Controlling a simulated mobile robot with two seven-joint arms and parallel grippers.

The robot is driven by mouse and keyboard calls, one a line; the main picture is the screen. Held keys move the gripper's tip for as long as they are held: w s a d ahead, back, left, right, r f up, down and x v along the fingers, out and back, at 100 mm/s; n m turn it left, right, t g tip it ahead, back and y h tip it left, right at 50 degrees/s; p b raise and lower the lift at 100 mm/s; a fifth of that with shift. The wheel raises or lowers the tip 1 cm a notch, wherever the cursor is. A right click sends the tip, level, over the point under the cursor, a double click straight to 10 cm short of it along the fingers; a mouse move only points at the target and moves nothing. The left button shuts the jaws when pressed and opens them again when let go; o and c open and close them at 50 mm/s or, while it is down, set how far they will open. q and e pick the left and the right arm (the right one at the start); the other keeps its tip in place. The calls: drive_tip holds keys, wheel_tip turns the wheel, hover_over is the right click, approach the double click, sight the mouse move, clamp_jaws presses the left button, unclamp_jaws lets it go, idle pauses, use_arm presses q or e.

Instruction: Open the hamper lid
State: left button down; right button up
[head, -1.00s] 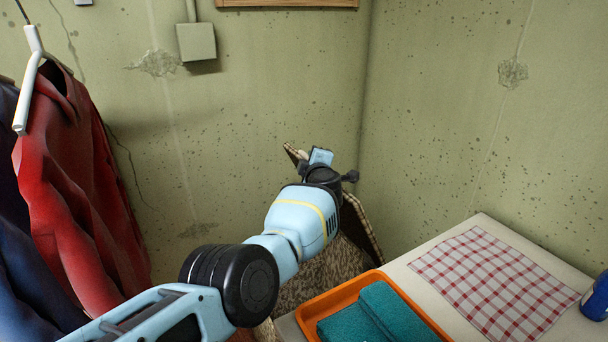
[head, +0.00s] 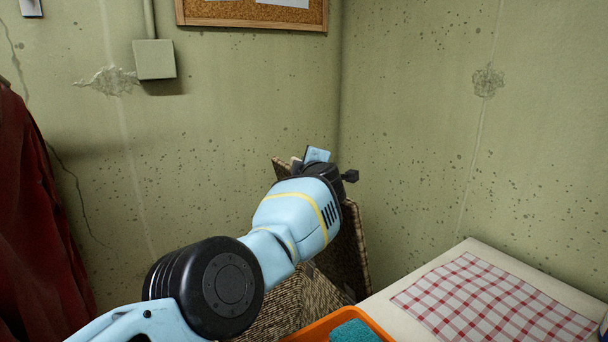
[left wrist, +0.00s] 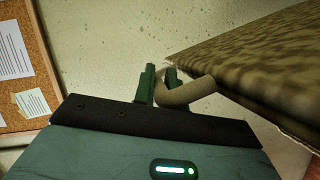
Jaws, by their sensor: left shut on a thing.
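The brown woven hamper (head: 278,312) stands in the wall corner, partly behind my left arm. Its lid (head: 352,255) is raised and steeply tilted; my arm covers its middle. In the left wrist view the lid (left wrist: 255,65) slants across the upper right, with a loop handle (left wrist: 190,93) at its edge. My left gripper (left wrist: 162,84) is shut on this handle; its dark green fingers stand on either side of the loop. In the head view the gripper (head: 318,157) is at the lid's upper edge, its fingertips hidden. My right gripper is not in view.
A pale table (head: 385,312) with a red-checked cloth (head: 490,305) is at right. An orange tray (head: 318,327) with a teal cloth (head: 352,332) sits at its near edge. Red clothing (head: 35,210) hangs at left. Walls close in behind the lid.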

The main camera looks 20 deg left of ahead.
use_arm(q)
drive_tip(key=shift+w+d, duration=0.1)
drive_tip(key=shift+d, duration=0.05)
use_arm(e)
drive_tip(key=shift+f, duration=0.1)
use_arm(q)
drive_tip(key=c, duration=1.5)
unclamp_jaws()
drive_tip(key=shift+o, duration=0.2)
